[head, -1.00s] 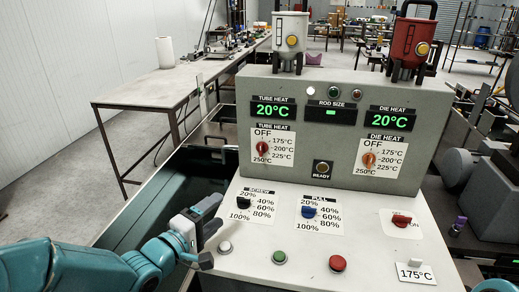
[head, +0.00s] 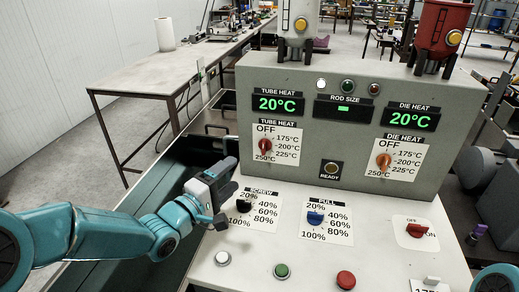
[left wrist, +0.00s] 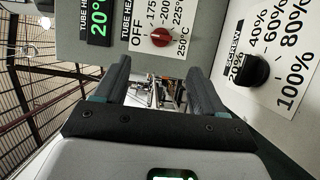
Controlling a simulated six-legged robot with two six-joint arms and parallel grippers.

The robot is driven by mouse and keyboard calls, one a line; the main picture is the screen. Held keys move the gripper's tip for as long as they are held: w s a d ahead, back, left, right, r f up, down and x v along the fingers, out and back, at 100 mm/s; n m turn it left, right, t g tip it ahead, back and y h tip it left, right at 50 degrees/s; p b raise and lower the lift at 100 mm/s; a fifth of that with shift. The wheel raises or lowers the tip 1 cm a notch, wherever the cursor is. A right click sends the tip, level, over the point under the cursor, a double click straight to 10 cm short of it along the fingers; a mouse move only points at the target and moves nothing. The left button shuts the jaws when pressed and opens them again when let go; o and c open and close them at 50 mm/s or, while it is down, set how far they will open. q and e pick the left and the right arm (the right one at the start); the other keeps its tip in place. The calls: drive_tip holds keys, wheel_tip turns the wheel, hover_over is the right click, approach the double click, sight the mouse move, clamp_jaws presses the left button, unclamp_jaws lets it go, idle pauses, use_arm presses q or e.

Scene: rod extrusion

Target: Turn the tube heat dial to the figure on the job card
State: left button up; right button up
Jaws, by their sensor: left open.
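The tube heat dial (head: 265,147) is a red knob on a white plate marked OFF, 175, 200, 225 and 250°C. Its pointer looks roughly upright, near OFF; the exact angle is hard to tell. The display above it (head: 278,104) reads 20°C. In the left wrist view the dial (left wrist: 160,37) shows beyond the open fingers (left wrist: 160,80). My right gripper is out of view.
The orange die heat dial (head: 384,161) is to the right. The black screw dial (head: 244,205) is close beside my left gripper. The blue pull dial (head: 315,217) and several buttons are on the sloped panel. Free space lies before the upright panel.

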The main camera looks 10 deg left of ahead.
sight(262, 149)
use_arm(q)
drive_tip(key=p+x, duration=0.2)
drive_tip(key=x, duration=1)
drive_tip(key=shift+w, duration=0.35)
drive_tip(key=shift+d, duration=0.1)
drive_tip(key=shift+f, duration=0.1)
drive_tip(key=c, duration=1.1)
